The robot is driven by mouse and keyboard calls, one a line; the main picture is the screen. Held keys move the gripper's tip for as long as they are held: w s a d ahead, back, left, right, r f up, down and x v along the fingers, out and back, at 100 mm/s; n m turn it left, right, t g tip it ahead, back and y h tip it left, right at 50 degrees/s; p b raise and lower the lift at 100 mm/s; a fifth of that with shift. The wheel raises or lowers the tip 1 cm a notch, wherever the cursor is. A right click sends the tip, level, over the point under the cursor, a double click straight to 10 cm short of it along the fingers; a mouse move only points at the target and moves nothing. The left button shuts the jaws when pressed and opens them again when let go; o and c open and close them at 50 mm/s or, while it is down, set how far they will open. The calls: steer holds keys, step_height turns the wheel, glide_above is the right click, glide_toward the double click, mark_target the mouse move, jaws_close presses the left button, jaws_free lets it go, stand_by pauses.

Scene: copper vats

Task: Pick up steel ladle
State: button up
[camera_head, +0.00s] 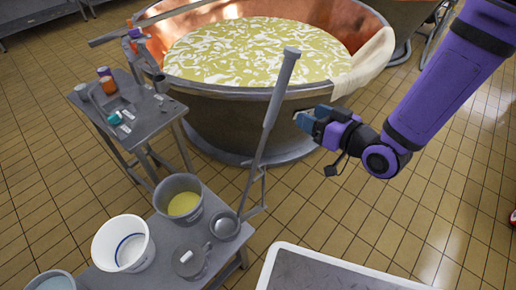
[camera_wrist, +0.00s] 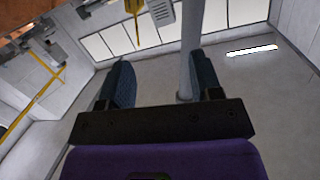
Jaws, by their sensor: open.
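The steel ladle (camera_head: 269,120) stands tilted, its long grey handle rising in front of the big vat and its round bowl low down by the small table's end. My gripper (camera_head: 301,119) is to the right of the upper handle, with a visible gap in the head view. In the wrist view my gripper (camera_wrist: 158,85) is open, with two dark fingers apart. A grey pole (camera_wrist: 191,45), which looks like the ladle handle, shows between the fingers, closer to the right one. I cannot tell its depth from the fingertips there.
A copper vat (camera_head: 225,125) of yellow-white curd stands behind, with a cloth (camera_head: 366,62) over its rim. The low table (camera_head: 168,231) holds a grey bucket (camera_head: 181,211), a white bucket (camera_head: 119,256) and a lidded pot (camera_head: 192,261). A side table (camera_head: 150,130) is left; a tray (camera_head: 318,277) is in front.

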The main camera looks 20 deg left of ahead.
steer(key=w+a+f+y, duration=0.1)
steer(key=a+y, duration=0.1)
steer(key=a, duration=1)
steer(key=shift+w+f+m, duration=0.3)
jaws_close()
